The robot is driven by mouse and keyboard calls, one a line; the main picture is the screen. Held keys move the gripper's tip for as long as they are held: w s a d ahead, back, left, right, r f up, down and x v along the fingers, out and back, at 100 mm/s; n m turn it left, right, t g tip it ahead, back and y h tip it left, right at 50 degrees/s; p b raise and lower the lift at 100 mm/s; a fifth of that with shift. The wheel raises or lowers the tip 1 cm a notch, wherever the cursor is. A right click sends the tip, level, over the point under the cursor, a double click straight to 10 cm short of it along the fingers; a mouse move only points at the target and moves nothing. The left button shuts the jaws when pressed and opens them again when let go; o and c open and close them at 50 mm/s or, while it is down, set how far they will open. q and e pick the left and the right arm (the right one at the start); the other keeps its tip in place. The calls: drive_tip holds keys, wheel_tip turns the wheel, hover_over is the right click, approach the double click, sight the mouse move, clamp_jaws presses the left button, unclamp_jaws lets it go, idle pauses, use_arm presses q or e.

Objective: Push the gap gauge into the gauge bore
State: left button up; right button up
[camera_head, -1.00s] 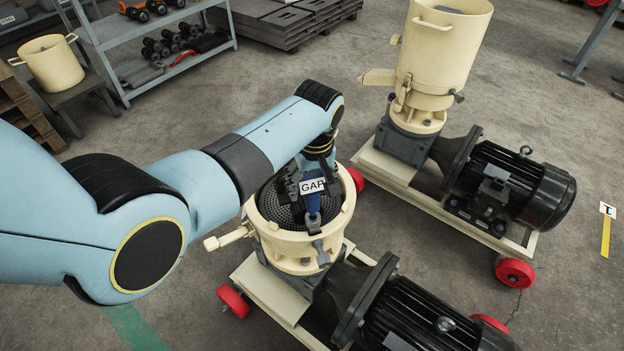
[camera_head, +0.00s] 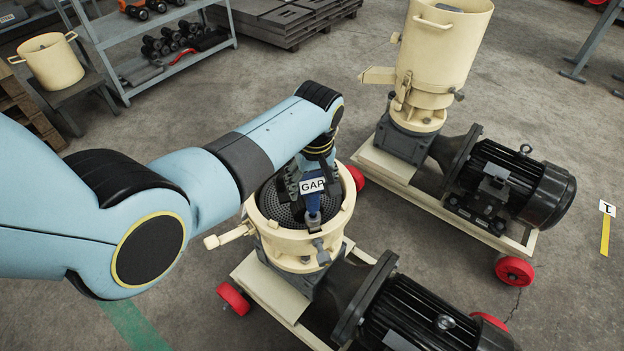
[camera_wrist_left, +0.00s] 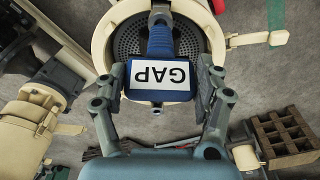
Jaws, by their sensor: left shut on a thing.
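The gap gauge (camera_head: 312,198) is blue with a white "GAP" label. My left gripper (camera_head: 311,187) is shut on it and holds it upright over the perforated die plate (camera_head: 276,205) in the open cream mill body (camera_head: 291,241). In the left wrist view the gauge (camera_wrist_left: 160,45) sits between the two fingers of the gripper (camera_wrist_left: 162,82), its far end pointing at the die plate (camera_wrist_left: 128,42). The gauge's lower tip is near the plate's front side; I cannot tell whether it is in the bore, which is hidden. My right gripper is not in view.
A second cream mill with a tall hopper (camera_head: 444,45) and black motor (camera_head: 510,185) stands at the right. The near mill's motor (camera_head: 410,315) lies at the front. A shelf (camera_head: 150,50) and a cream pot (camera_head: 52,64) are at the back left. Open floor lies between.

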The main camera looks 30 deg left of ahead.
use_arm(q)
drive_tip(key=shift+f+b, duration=0.45)
drive_tip(key=shift+f, duration=0.6)
idle(0.9)
drive_tip(key=shift+f, duration=0.4)
idle(0.9)
idle(0.6)
drive_tip(key=o, duration=1.9)
drive_tip(key=shift+c, duration=0.2)
